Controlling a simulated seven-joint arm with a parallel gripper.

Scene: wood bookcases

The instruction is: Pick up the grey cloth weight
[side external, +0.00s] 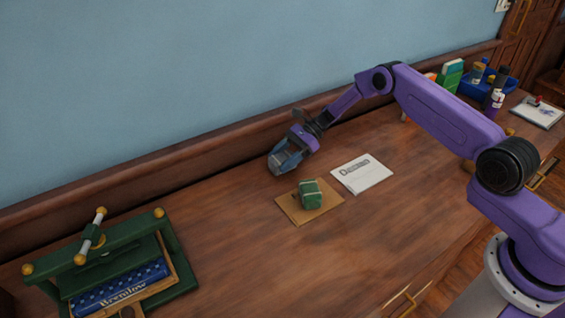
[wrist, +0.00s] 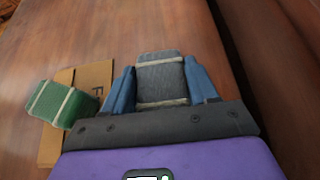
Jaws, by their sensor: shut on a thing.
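The grey cloth weight (wrist: 161,78) is a small fabric block with pale bands, seen between my blue fingers in the wrist view. My gripper (wrist: 163,88) is shut on it. In the side external view my gripper (side external: 287,160) is near the back of the wood surface by the wall, and the grey weight (side external: 277,161) shows at its fingertips. I cannot tell for sure whether the weight is clear of the surface. A similar green cloth weight (side external: 311,193) sits on a tan card to the front right of my gripper; it also shows in the wrist view (wrist: 63,103).
The tan card (side external: 291,211) lies under the green weight. A white sheet (side external: 362,174) lies to its right. A green book press (side external: 120,243) with a blue book (side external: 120,287) stands at front left. A blue bin (side external: 487,87) with bottles is at back right. The middle left is clear.

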